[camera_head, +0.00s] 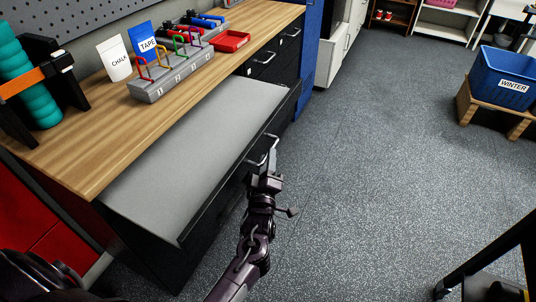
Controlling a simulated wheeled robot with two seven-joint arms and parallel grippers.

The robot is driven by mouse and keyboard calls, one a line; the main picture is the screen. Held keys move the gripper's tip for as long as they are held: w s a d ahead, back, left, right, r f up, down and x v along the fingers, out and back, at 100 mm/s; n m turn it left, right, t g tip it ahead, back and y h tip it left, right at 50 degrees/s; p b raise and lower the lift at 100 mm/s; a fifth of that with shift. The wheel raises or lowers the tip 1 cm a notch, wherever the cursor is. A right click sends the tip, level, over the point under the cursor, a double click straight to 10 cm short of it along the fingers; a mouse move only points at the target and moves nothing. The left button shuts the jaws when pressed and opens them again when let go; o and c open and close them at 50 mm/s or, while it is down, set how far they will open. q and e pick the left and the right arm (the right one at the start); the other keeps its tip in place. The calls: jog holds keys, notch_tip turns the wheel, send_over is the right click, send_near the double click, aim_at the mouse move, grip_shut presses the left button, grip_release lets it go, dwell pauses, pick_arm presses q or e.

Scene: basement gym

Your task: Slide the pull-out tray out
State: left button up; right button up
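The pull-out tray (190,150) is a flat grey panel with a dark front edge. It stands well out from under the wooden workbench top, over the floor. A pale metal bar handle (271,141) sits on its dark front. My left gripper (265,163) is at this handle, its fingers closed around the bar as far as I can see; the fingers partly hide the handle. My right gripper is not in view.
A blue WINTER bin (503,78) sits on a wooden pallet at right. The middle floor is clear.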

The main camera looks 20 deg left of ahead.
pick_arm(q)
jog(key=v, duration=0.5)
jog(key=shift+s+d, duration=0.1)
jog(key=shift+s, duration=0.15)
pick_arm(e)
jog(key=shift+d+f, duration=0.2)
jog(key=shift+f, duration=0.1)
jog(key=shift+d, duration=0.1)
